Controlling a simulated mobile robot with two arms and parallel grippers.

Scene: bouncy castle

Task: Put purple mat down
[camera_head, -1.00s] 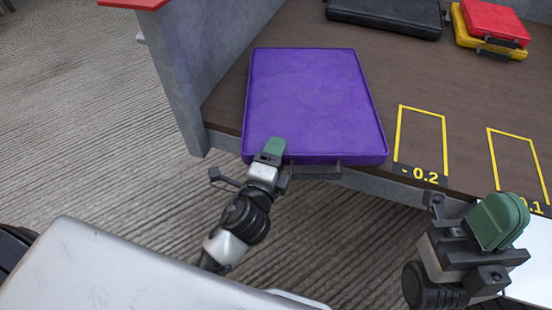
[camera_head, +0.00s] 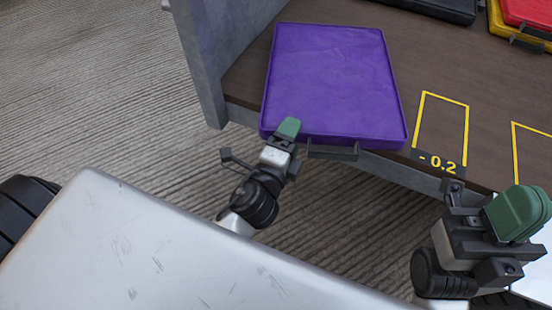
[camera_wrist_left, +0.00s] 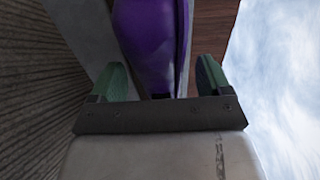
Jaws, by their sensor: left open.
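The purple mat (camera_head: 335,80) lies flat on the brown shelf surface (camera_head: 450,75), its front edge and dark handle (camera_head: 333,153) at the shelf's front edge. My left gripper (camera_head: 285,133) is at the mat's front left edge, close to the handle. In the left wrist view my left gripper (camera_wrist_left: 155,82) is open, with green fingertips apart and the purple mat (camera_wrist_left: 152,40) between and beyond them. I cannot tell whether a finger touches it. My right gripper (camera_head: 515,214) is at the lower right, apart from the mat; its finger gap is not clear.
A yellow outlined rectangle marked "- 0.2" (camera_head: 440,120) is on the shelf right of the mat. A black case (camera_head: 440,8) and a red case (camera_head: 528,12) on a yellow case (camera_head: 510,35) are at the back. A grey wall (camera_head: 215,60) stands left of the mat.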

